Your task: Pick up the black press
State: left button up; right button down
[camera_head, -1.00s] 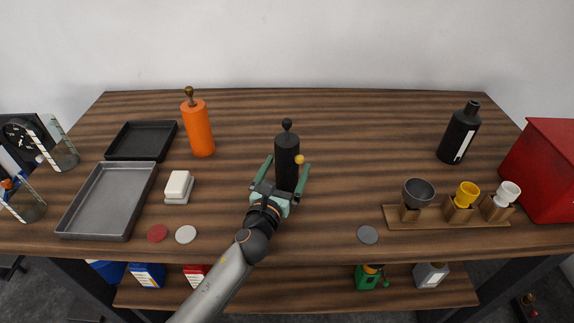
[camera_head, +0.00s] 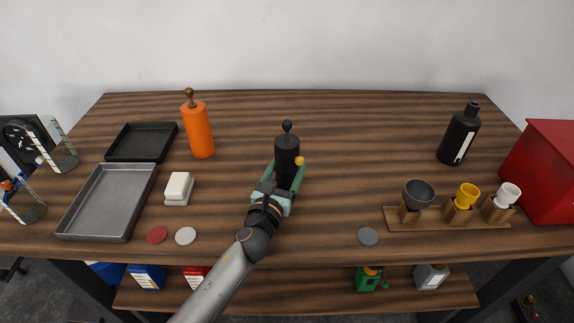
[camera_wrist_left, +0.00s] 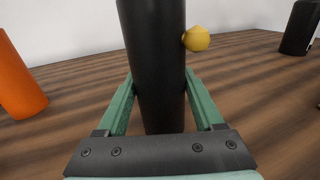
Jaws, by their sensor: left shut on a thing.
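The black press (camera_head: 287,150) stands upright in the middle of the table, with a dark round knob on top and a small yellow ball on its right side. In the left wrist view the press (camera_wrist_left: 155,60) fills the space between the fingers. My left gripper (camera_head: 286,177) is shut on its lower body, with one green finger touching each side. The left gripper also shows in the left wrist view (camera_wrist_left: 158,98). My right gripper is not in these frames.
An orange press (camera_head: 197,130) and a dark tray (camera_head: 142,141) stand to the left, with a grey tray (camera_head: 107,203) nearer. A black bottle (camera_head: 459,134), a wooden cup rack (camera_head: 447,222) and a red box (camera_head: 545,172) are at right. The table around the press is clear.

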aim_at(287, 152)
pick_arm(q)
grip_shut()
jog(key=shift+r, duration=0.1)
jog(key=shift+r, duration=0.1)
jog(key=shift+r+p, duration=0.4)
jog(key=shift+r, duration=0.1)
notch_tip(287, 152, up, 3)
jog(key=shift+w+f+p, duration=0.1)
jog(key=shift+f+p, duration=0.1)
jog(key=shift+p, duration=0.55)
jog(key=s+r+p, duration=0.3)
jog(key=s+r, duration=0.1)
jog(key=r, duration=0.1)
jog(key=shift+s, duration=0.2)
jog(key=s+r, duration=0.4)
jog(key=s, duration=0.5)
jog(key=shift+s+p, duration=0.4)
jog(key=shift+w, duration=0.1)
